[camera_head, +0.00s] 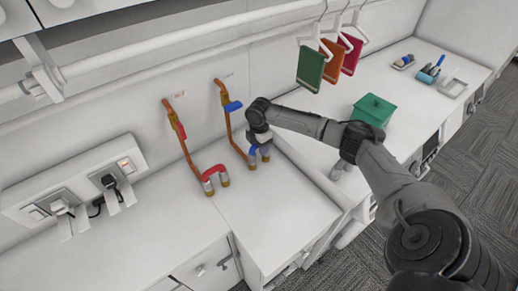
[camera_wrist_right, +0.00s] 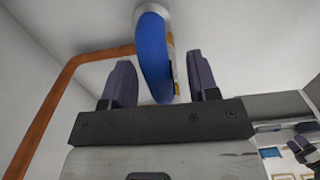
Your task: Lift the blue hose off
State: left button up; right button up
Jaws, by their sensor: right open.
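The blue hose (camera_head: 252,150) is a short curved piece at the foot of the right copper pipe, partly hidden by my right gripper (camera_head: 259,139). In the right wrist view the blue hose (camera_wrist_right: 153,55) hangs from a pale round end at the top and passes between the two dark fingers of my right gripper (camera_wrist_right: 162,78). The fingers are open, with a gap visible on each side of the hose. My left gripper is not in view.
A red hose (camera_head: 208,184) stands at the foot of the left copper pipe (camera_head: 183,145). The right copper pipe (camera_head: 230,125) has a blue handle (camera_head: 233,106). A socket panel (camera_head: 80,188) is at left. A green box (camera_head: 373,110) and hanging coloured cloths (camera_head: 311,69) are at right.

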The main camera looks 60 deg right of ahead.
jog(key=shift+f+p, duration=0.25)
jog(key=shift+p, duration=0.05)
dwell(0.9)
grip_shut()
dwell(0.3)
